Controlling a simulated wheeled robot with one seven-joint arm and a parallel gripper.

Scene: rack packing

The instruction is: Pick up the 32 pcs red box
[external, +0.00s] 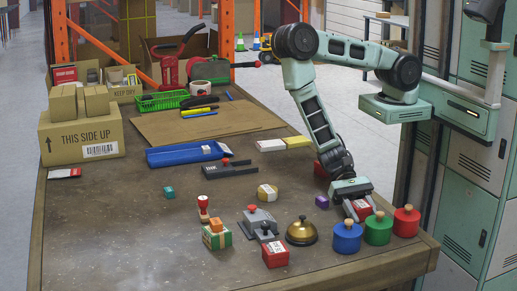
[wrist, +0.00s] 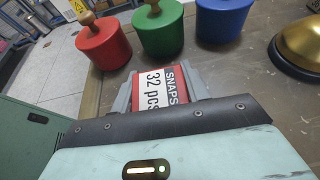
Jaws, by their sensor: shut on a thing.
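The red box with a white label reading "32 pcs" and "SNAPS" (wrist: 160,88) sits between the two grey fingers of my gripper (wrist: 162,98) in the wrist view. The fingers touch it on both sides, so the gripper is shut on it. In the external view my gripper (external: 353,208) points down near the table's right edge. The red box (external: 362,208) shows partly beneath it. Its lower side is hidden, and I cannot tell whether it is clear of the tabletop.
Another red box (external: 275,253) lies near the front.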

